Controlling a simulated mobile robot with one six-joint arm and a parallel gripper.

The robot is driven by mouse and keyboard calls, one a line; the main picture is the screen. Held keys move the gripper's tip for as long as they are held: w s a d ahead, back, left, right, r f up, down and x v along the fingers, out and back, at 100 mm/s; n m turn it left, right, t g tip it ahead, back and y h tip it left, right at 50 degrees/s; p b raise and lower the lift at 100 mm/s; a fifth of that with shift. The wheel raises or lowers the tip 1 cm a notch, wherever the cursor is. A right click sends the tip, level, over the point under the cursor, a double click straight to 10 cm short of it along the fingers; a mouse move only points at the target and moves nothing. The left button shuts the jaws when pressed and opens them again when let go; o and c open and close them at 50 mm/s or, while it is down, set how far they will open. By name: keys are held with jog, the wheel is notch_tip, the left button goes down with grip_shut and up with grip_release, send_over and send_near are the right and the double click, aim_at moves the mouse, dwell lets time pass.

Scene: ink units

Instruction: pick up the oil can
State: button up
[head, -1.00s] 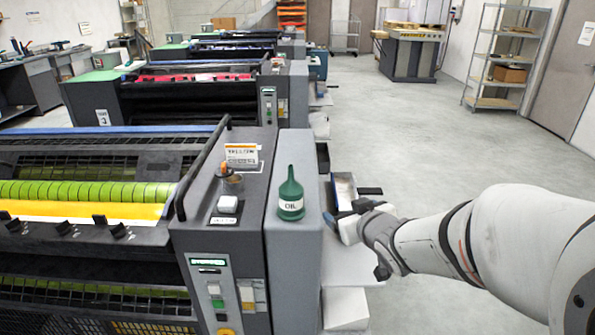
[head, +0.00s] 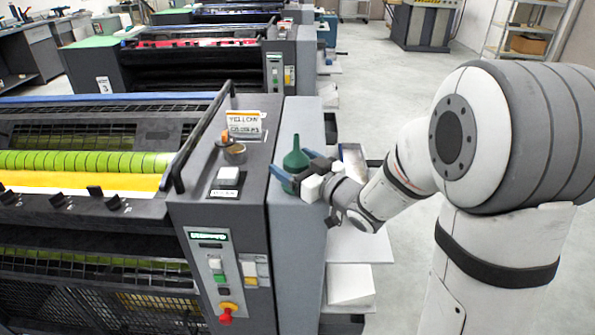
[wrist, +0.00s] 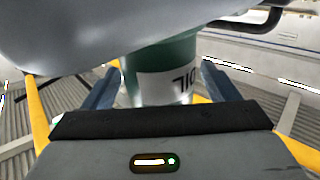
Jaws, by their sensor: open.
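The green oil can (head: 296,160) stands upright on the grey top of the nearest press unit's side housing (head: 285,213). In the head view my gripper covers its lower part. In the wrist view the can (wrist: 160,58), with its white "OIL" label, shows between the two blue fingers. My gripper (head: 290,178) reaches in from the right at the can's body, with a finger on either side. In the wrist view my gripper (wrist: 155,85) is open, and a gap shows beside the can. Whether a finger touches the can is not clear.
A small cup (head: 234,153), a white button block (head: 228,176) and a "YELLOW" card (head: 245,124) sit on the dark console left of the can. A black handrail (head: 200,145) rises farther left. An open tray (head: 354,160) lies behind my gripper.

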jog(key=shift+x, duration=0.8)
jog(key=shift+c, duration=0.3)
jog(key=c, duration=1.3)
jog(key=shift+o, duration=0.2)
